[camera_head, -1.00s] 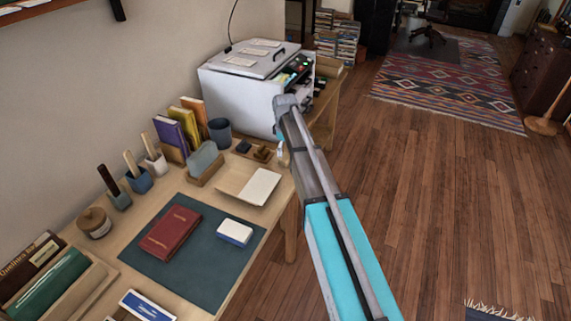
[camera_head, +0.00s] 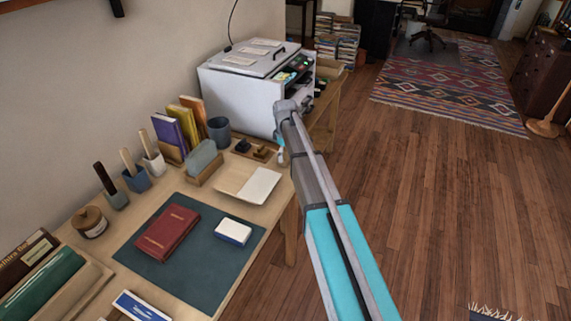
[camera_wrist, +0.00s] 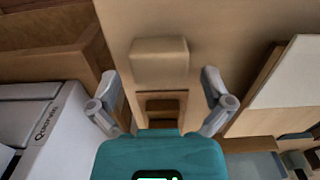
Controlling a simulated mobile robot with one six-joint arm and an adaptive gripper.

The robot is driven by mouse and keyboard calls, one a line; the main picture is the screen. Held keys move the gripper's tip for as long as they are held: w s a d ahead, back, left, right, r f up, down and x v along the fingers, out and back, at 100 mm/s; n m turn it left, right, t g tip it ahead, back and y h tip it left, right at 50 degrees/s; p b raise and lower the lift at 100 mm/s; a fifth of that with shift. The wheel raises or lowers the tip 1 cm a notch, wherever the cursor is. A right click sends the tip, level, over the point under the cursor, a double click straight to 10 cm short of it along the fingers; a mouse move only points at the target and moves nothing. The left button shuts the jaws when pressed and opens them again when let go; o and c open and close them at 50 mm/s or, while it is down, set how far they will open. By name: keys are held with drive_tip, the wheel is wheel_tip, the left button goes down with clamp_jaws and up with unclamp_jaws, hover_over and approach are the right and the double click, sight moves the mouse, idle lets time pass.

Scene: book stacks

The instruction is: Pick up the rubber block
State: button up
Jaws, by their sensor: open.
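A tan block (camera_wrist: 160,62) lies just ahead of my gripper in the wrist view, beside a small wooden tray (camera_wrist: 181,112) with a dark brown piece in it. It may be the rubber block; I cannot tell for certain. In the head view, a small brown block (camera_head: 262,152) sits by a dark one (camera_head: 243,146) on the desk near the printer. My gripper (camera_wrist: 159,80) is open and empty, with its fingers on either side of the tan block's near end. In the head view my arm largely hides it. A blue and white block (camera_head: 233,231) lies on the mat.
The white printer (camera_head: 245,101) stands close on one side of my gripper. A shallow paper tray (camera_head: 232,180) lies on the other. A grey block (camera_head: 202,157) in a wooden holder and several pots stand toward the wall. A red book (camera_head: 167,232) lies on the dark mat (camera_head: 200,275).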

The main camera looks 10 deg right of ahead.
drive_tip(key=shift+f+b, duration=0.8)
drive_tip(key=shift+f, duration=0.3)
drive_tip(key=c, duration=0.8)
